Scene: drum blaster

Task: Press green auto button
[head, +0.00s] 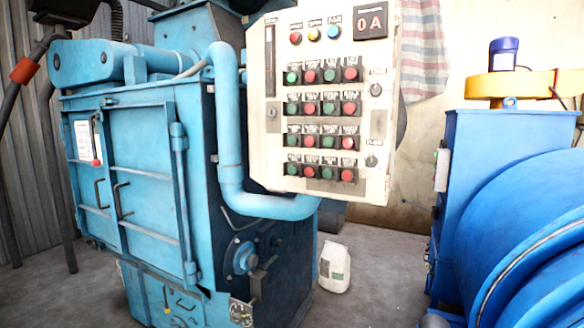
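The white control panel (257,130) of the drum blaster (140,150) faces me at the upper middle. It carries several rows of round green and red push buttons with small labels above them. Green buttons show at the left end of the top row (292,77), second row (292,108), third row (292,140) and bottom row (292,169). More green ones sit among the red ones. The labels are too small to read, so I cannot tell which green button is auto. Neither of my grippers is in view.
A white canister (335,268) stands on the floor. A blue machine (500,150) fills the right. Grey floor (375,275) lies between.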

